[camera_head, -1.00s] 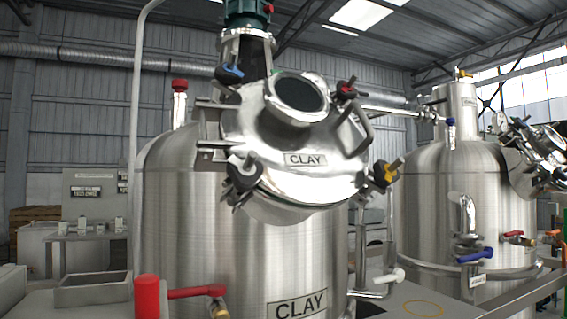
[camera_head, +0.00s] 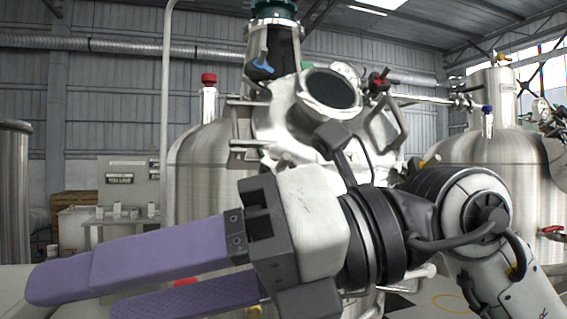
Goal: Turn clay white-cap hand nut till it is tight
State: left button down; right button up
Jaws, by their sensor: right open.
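The clay tank (camera_head: 195,170) stands in the middle with its steel lid (camera_head: 270,120) tilted toward me. The white-cap hand nut does not show clearly; the lower left of the lid is behind my right gripper. My right gripper (camera_head: 78,299) comes in from the right, in front of the tank. Its two purple fingers point left and stand apart, with no object seen between them. A blue-cap hand nut (camera_head: 262,68) and a red-cap hand nut (camera_head: 380,80) show on the upper lid. My left gripper is not in view.
A second steel tank (camera_head: 450,145) stands to the right, and part of another (camera_head: 14,190) is at the left edge. A red-capped fitting (camera_head: 208,80) rises from the clay tank's left shoulder. A bench with small items lies behind on the left.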

jog(key=w+d+r+m+t+h, duration=0.3)
jog(key=w+d+r+t+h, duration=0.15)
jog(key=d+r+t, duration=0.2)
jog(key=w+d+r+m+t+h, duration=0.3)
jog(key=d+r+t+h, duration=0.3)
jog(key=d+t, duration=0.15)
jog(key=p+x, duration=0.1)
jog(key=x, duration=0.6)
jog(key=p+x, duration=0.1)
jog(key=x, duration=0.2)
jog(key=shift+w+f+p, duration=0.1)
jog(key=shift+f+p, duration=0.25)
jog(key=shift+f, duration=0.05)
